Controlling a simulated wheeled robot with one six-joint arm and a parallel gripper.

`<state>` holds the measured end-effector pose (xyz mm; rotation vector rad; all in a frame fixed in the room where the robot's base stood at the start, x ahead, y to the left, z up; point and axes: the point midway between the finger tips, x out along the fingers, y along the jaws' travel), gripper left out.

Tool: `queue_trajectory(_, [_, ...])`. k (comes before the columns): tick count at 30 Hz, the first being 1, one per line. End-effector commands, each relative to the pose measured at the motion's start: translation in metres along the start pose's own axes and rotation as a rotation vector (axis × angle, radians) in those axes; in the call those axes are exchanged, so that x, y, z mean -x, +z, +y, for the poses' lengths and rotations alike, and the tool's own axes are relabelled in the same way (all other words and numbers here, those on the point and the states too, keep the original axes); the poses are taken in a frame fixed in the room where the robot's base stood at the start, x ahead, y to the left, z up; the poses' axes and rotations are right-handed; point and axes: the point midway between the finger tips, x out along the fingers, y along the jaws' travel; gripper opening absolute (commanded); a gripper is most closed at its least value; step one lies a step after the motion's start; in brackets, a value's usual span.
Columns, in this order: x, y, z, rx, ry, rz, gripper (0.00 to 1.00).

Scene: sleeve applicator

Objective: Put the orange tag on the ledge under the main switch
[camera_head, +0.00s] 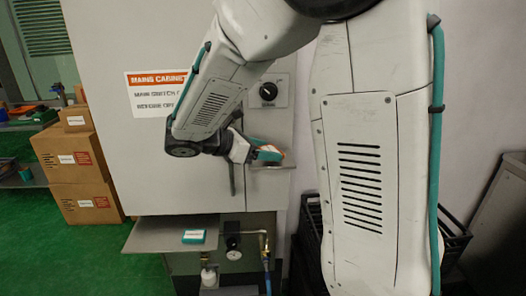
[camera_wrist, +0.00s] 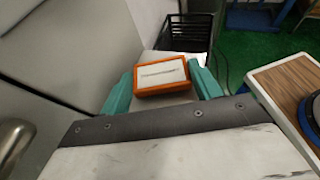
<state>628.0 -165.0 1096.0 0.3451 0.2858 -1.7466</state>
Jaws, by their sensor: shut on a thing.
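The orange tag (camera_wrist: 162,88), with a pale face bearing a dark line, is held between the teal fingers of my gripper (camera_wrist: 166,80) in the wrist view. In the head view my gripper (camera_head: 266,153) is at the cabinet front, with a bit of the orange tag (camera_head: 269,149) showing between the fingers. The main switch (camera_head: 268,91), a black knob on a grey plate, is above it. The small grey ledge (camera_head: 274,166) sits just below my gripper, partly hidden. I cannot tell whether the tag touches the ledge.
The grey cabinet (camera_head: 110,60) carries a warning sign (camera_head: 143,92). A lower shelf (camera_head: 150,236) holds a teal-and-white box (camera_head: 193,236). A gauge and pipes (camera_head: 233,254) are beneath the cabinet. Cardboard boxes (camera_head: 75,160) stand left. A black crate (camera_wrist: 187,32) and wood-topped table (camera_wrist: 290,85) show.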

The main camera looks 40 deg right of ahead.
Motion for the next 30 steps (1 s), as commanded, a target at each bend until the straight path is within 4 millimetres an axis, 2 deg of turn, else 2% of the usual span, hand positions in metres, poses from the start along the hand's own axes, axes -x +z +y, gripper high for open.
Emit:
queue_trajectory(2, [-0.004, -0.005, 0.004, 0.0, 0.0, 0.0, 0.41])
queue_trajectory(13, [-0.005, -0.009, 0.004, 0.0, 0.0, 0.0, 0.41])
queue_trajectory(14, [-0.005, -0.009, 0.004, -0.001, 0.0, 0.0, 0.71])
queue_trajectory(25, [-0.003, -0.004, 0.004, -0.003, 0.001, 0.001, 0.72])
queue_trajectory(30, [0.022, -0.005, 0.004, -0.001, 0.004, 0.001, 0.72])
